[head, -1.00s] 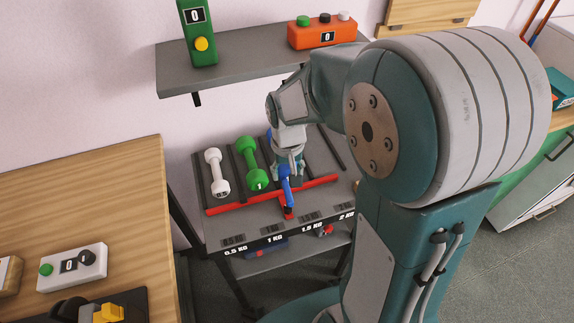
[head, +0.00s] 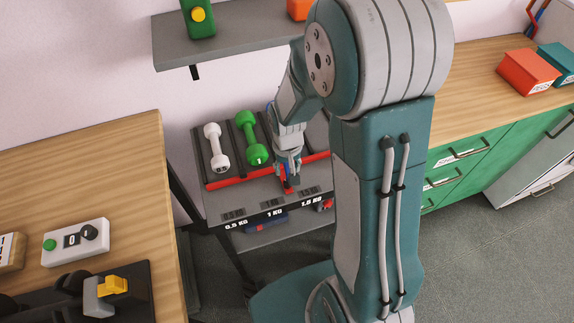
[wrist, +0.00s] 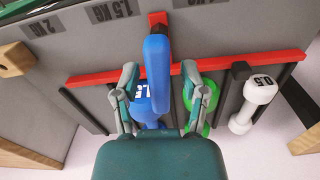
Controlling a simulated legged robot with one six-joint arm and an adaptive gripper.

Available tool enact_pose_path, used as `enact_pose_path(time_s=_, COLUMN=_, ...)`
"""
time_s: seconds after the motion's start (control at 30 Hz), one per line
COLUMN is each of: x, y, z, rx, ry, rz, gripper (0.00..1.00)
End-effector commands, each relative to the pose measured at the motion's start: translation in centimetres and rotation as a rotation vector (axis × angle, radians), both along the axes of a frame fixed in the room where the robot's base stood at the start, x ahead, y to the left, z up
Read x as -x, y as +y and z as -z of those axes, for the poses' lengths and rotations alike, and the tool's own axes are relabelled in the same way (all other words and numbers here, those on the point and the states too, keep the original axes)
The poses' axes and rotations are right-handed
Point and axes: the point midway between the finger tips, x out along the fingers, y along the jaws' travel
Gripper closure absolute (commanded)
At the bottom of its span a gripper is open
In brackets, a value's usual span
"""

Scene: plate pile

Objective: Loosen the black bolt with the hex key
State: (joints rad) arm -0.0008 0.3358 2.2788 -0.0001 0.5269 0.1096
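No black bolt or hex key can be made out for certain. My gripper (head: 288,172) points down over the front of a dumbbell rack. In the wrist view my gripper (wrist: 158,72) has its fingers apart, one on each side of an upright blue piece (wrist: 157,62), with gaps showing. A short red piece (wrist: 158,19) lies at the far end of the blue piece. A blue dumbbell marked 1.5 (wrist: 147,106) sits below, partly hidden by the blue piece and my gripper.
A green dumbbell (head: 250,138) and a white dumbbell (head: 216,148) lie left of my gripper behind a red rail (head: 228,180). A shelf (head: 235,48) overhangs the rack. A wooden table (head: 115,190) stands left, with a white box (head: 75,242).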

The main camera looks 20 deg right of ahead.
Motion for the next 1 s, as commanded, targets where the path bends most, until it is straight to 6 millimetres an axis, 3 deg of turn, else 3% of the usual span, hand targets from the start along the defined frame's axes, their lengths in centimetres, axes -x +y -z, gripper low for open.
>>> enact_pose_path(time_s=0.03, x=-0.01, y=0.00, z=-0.02, rx=0.000, ry=0.000, rz=0.000, gripper=0.83)
enact_pose_path(time_s=0.07, x=-0.01, y=0.00, z=-0.02, rx=0.000, ry=0.000, rz=0.000, gripper=0.97)
enact_pose_path(time_s=0.1, x=-0.01, y=0.00, z=-0.02, rx=0.000, ry=0.000, rz=0.000, gripper=1.00)
enact_pose_path(time_s=0.37, x=0.00, y=0.00, z=-0.01, rx=0.000, ry=0.000, rz=-0.044, gripper=1.00)
enact_pose_path(time_s=1.0, x=0.05, y=-0.09, z=0.02, rx=-0.002, ry=0.003, rz=-0.782, gripper=1.00)
